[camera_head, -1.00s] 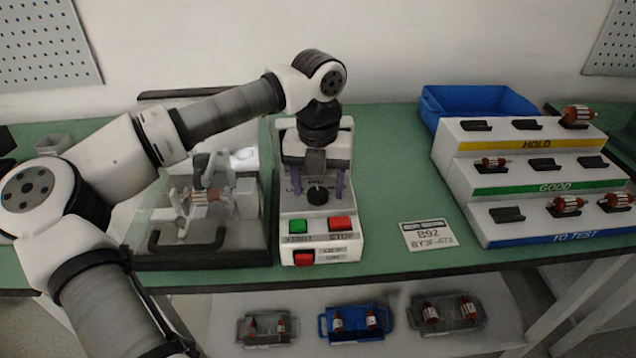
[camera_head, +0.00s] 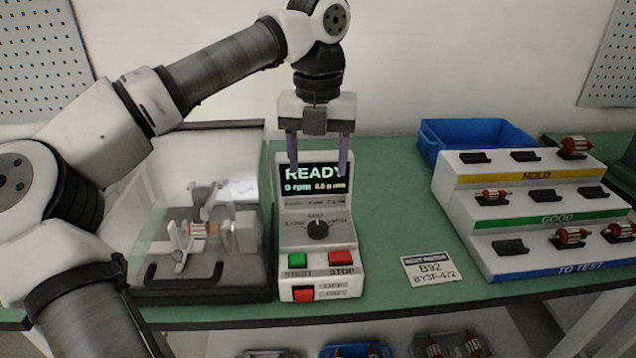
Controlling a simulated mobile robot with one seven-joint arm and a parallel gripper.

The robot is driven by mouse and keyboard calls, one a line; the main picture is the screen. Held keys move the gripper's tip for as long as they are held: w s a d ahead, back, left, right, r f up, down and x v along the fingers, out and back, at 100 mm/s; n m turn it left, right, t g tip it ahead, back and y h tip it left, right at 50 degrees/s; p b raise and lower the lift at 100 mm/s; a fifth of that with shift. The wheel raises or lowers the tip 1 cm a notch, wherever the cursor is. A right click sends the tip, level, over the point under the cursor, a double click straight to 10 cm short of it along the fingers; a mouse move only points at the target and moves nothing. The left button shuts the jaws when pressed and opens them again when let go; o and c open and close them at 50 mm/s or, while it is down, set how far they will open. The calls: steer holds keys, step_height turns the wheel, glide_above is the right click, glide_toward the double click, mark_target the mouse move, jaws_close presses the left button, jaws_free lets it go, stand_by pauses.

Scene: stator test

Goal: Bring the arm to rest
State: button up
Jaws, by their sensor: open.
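My gripper (camera_head: 318,165) is open and empty, fingers pointing down, in front of the upper part of the control box. The control box (camera_head: 320,262) has a lit screen (camera_head: 314,180) reading READY, partly behind the fingers. Below the screen are a black knob (camera_head: 318,230) marked MID, a green START button (camera_head: 298,260) and a red STOP button (camera_head: 341,258). My arm reaches in from the left, over the clear-covered test stand (camera_head: 212,285), which holds a reddish motor part (camera_head: 203,230).
A stepped rack (camera_head: 465,222) labelled HOLD, GOOD and TO TEST stands at right with several rotors. A blue bin (camera_head: 432,140) sits behind it. A label card (camera_head: 431,268) lies on the green bench (camera_head: 388,215), with bare surface around it. Trays stand below.

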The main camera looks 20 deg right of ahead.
steer(key=shift+r, duration=0.55)
